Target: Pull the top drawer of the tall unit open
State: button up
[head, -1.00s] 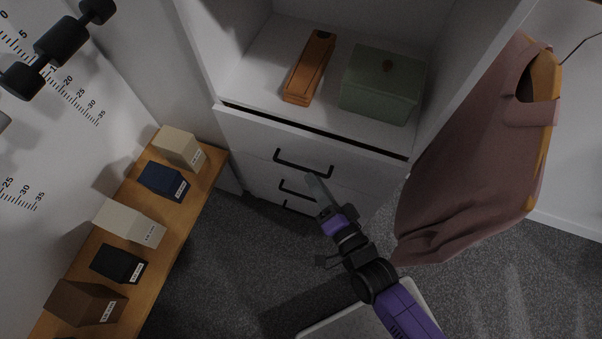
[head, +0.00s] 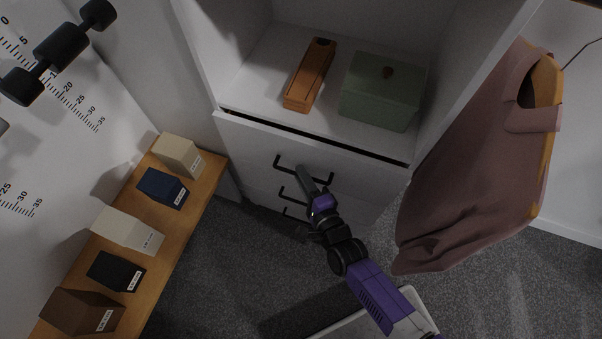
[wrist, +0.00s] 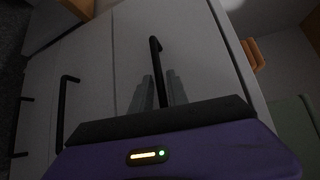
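The tall white unit (head: 196,60) stands ahead of me with an open compartment above several drawers. Its top drawer (head: 252,143) has a plain white front and a black bar handle (head: 284,163). A thin dark gap runs along the drawer's top edge. My gripper (head: 302,170) is at the middle of this handle, reaching from below. In the wrist view the two grey fingers (wrist: 160,78) stand apart, with the black handle bar (wrist: 155,48) running between them. I see no clear grip on the bar. The lower handles (wrist: 66,95) are to the left there.
An orange-brown box (head: 309,78) and a green lidded box (head: 381,92) sit in the compartment. A mauve garment (head: 470,165) hangs close on the right. A wooden bench (head: 150,285) with several small boxes is on the left. Grey carpet (head: 235,280) lies clear before the drawers.

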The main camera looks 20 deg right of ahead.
jog(key=shift+w, duration=0.45)
jog(key=shift+c, duration=0.4)
grip_shut()
jog(key=shift+f, duration=0.1)
dwell(0.6)
